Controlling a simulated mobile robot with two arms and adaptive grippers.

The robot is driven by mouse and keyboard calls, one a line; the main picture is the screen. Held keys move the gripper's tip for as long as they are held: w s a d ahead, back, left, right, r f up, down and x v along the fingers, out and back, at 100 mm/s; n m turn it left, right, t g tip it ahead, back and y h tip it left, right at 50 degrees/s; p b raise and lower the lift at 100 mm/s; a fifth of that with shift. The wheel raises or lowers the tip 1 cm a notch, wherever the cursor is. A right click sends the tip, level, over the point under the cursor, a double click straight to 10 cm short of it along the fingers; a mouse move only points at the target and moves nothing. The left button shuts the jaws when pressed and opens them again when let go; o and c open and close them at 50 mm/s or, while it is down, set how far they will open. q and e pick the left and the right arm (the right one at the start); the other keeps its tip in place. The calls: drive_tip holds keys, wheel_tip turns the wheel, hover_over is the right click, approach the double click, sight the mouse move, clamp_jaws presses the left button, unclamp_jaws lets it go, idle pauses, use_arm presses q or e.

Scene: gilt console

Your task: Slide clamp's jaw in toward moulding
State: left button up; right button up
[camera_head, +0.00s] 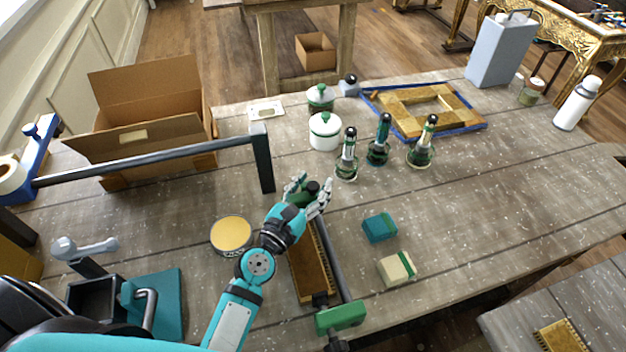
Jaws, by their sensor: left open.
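A bar clamp lies on the workbench at lower centre, with a dark bar (330,259) and a green jaw (341,317) at its near end. A gold moulding (308,272) lies along the left side of the bar, partly hidden by my arm. My left gripper (309,193) is open at the clamp's far end, its fingers on either side of a dark and green part there. Whether the fingers touch it I cannot tell. The gap between the near jaw and the moulding is too small to judge.
A teal block (379,228) and a cream block (396,268) lie right of the clamp. A round yellow-topped tin (231,235) is left of my arm. Several glass bottles (347,160) stand beyond my gripper. A cardboard box (150,130) is at back left.

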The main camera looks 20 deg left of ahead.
use_arm(q)
drive_tip(key=shift+w, duration=0.25)
